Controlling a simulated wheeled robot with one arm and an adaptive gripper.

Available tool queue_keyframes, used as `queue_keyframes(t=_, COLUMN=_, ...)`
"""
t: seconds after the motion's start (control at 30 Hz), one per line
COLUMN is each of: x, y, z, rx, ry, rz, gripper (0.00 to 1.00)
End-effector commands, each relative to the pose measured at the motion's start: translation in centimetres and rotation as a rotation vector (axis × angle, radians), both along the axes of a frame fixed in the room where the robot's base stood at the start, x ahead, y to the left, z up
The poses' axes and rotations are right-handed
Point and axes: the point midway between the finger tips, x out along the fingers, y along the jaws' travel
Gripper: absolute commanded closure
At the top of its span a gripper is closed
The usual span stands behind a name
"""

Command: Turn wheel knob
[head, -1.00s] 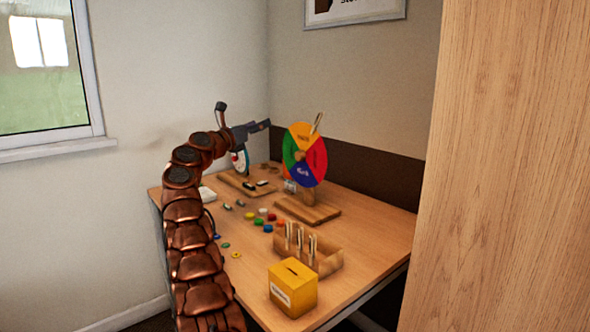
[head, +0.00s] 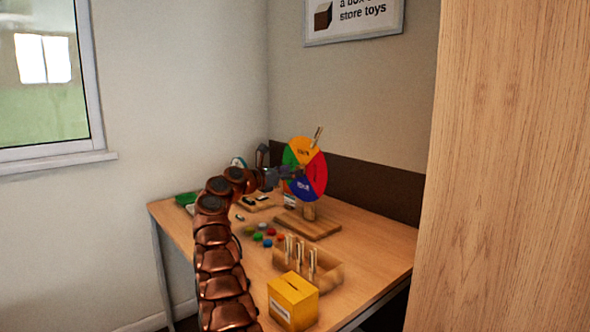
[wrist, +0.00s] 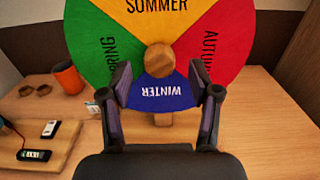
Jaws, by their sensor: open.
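The season wheel (head: 305,150) stands upright on a wooden base (head: 308,226) toward the back of the table, with yellow, red, blue and green sectors. In the wrist view the wheel (wrist: 225,25) fills the upper middle, with SUMMER at the top and WINTER at the bottom. Its round wooden knob (wrist: 158,60) is at the centre. My gripper (wrist: 160,92) is open, its fingers apart on either side of the blue sector just below the knob in the picture. Nothing is between the fingertips except the view of the wheel. In the head view my gripper (head: 281,175) is at the wheel's left side.
A yellow slotted box (head: 293,300) and a wooden tray with upright pegs (head: 328,272) stand at the front. Several coloured discs (head: 268,232) lie nearby. An orange cup (wrist: 68,78) and a board with small devices (wrist: 62,143) are left of the wheel.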

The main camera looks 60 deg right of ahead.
Motion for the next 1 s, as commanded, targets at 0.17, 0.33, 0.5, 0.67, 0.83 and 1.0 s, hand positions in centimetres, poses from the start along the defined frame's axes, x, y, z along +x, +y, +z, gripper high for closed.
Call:
queue_keyframes(t=0.17, x=-0.4, y=-1.3, z=0.3, rx=0.000, ry=-0.001, rz=-0.001, gripper=0.38)
queue_keyframes(t=0.33, x=-0.6, y=-1.9, z=0.2, rx=0.000, ry=-0.001, rz=-0.001, gripper=0.38)
queue_keyframes(t=0.5, x=-0.6, y=-2.1, z=0.1, rx=0.000, ry=-0.001, rz=0.000, gripper=0.38)
queue_keyframes(t=0.67, x=-0.5, y=-2.0, z=0.0, rx=0.000, ry=-0.001, rz=0.001, gripper=0.38)
queue_keyframes(t=0.83, x=-0.5, y=-2.0, z=0.0, rx=0.000, ry=0.000, rz=0.001, gripper=0.55)
queue_keyframes(t=1.0, x=-0.5, y=-2.0, z=0.0, rx=0.000, ry=0.000, rz=0.001, gripper=0.72)
